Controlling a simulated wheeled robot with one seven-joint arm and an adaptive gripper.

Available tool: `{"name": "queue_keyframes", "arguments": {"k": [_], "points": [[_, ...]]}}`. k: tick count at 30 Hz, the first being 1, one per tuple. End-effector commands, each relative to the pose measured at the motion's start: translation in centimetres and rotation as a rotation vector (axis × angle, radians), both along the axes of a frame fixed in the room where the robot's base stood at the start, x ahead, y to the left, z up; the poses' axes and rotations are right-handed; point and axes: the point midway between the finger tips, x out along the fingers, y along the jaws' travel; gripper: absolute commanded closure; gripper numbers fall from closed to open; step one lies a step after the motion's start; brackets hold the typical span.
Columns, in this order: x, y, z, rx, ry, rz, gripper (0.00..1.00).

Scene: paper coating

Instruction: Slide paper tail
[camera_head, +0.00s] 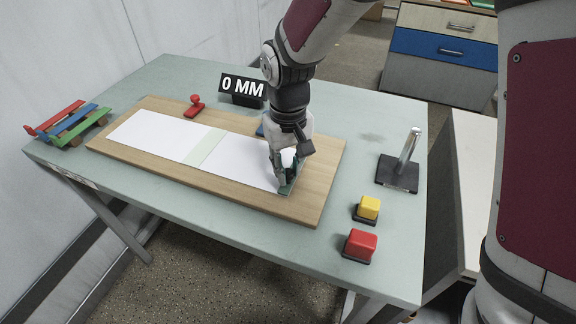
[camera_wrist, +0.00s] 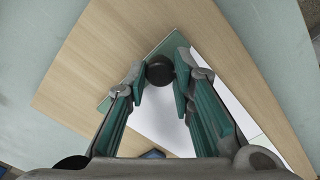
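A white paper strip (camera_head: 160,134) with a pale green band (camera_head: 205,147) lies flat along a wooden board (camera_head: 318,180). My gripper (camera_head: 287,184) points down at the right end of the paper. In the wrist view, my gripper (camera_wrist: 161,72) has its two teal-padded fingers on either side of a round black knob (camera_wrist: 160,72), and they appear to touch it. The knob stands over a green plate (camera_wrist: 130,92) at the paper's end; a strip of the plate also shows in the head view (camera_head: 291,187). My fingers hide part of the paper's end and the plate.
A yellow button (camera_head: 368,208), a red button (camera_head: 360,245) and a metal post on a dark base (camera_head: 405,160) stand right. A coloured slatted rack (camera_head: 70,122) stands left.

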Motion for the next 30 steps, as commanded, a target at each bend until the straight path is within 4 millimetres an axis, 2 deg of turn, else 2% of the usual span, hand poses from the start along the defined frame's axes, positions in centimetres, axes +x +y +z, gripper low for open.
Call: {"name": "queue_keyframes", "arguments": {"k": [2,8,17,24,25,27,30], "points": [[0.0,0.0,0.0,0.0,0.0,0.0,1.0],[-0.1,-0.2,0.0,0.001,0.0,-0.001,1.0],[-1.5,-3.8,0.1,0.0,0.003,-0.002,1.0],[-1.4,-3.7,0.0,0.0,0.001,0.001,1.0],[-1.4,-3.7,0.0,0.0,0.001,0.001,0.73],[-1.4,-3.7,0.0,0.0,0.001,0.001,0.58],[-1.4,-3.7,0.0,0.0,0.001,0.001,0.58]]}}
